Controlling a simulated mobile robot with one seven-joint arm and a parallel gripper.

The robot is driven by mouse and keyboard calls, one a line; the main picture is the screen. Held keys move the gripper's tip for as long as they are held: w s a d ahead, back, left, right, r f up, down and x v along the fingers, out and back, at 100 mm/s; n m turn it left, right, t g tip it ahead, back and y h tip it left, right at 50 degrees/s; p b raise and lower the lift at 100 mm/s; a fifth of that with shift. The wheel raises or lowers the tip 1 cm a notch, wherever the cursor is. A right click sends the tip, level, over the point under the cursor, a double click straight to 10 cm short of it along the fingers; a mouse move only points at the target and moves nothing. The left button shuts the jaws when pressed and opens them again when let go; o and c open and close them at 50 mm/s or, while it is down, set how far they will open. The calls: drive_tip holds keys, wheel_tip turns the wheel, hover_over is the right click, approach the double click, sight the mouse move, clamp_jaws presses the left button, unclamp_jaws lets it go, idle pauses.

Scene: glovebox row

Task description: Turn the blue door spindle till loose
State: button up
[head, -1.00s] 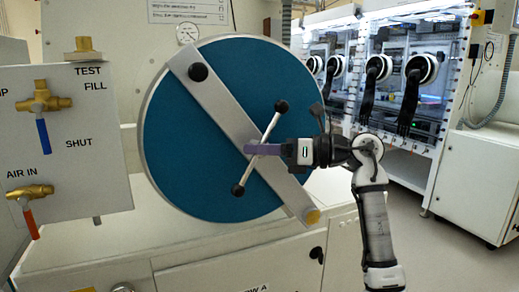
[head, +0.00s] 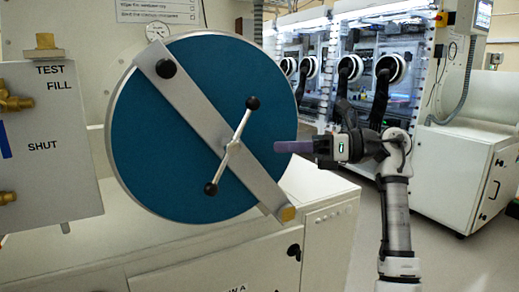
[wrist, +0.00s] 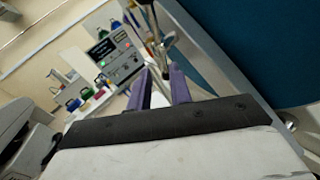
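The blue round door (head: 150,140) stands closed-looking, with a grey diagonal bar (head: 190,100) across its face. The door spindle (head: 236,132) is a silver cross handle with black ball ends, at the middle of the bar. It leans with its upper end to the right. My gripper (head: 277,147) is to the right of the spindle, apart from it, with purple fingers pointing left. In the wrist view the two fingers (wrist: 160,82) are apart with nothing between them. Silver rods of the spindle (wrist: 155,28) show beyond the fingertips.
A panel (head: 60,165) with brass valves stands at the left, close to the door. A white cabinet (head: 315,225) is below the door. Glovebox windows with black gloves (head: 380,85) are behind my arm. Floor (head: 440,260) is free at the lower right.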

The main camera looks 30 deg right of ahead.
drive_tip(key=shift+v, duration=1.15)
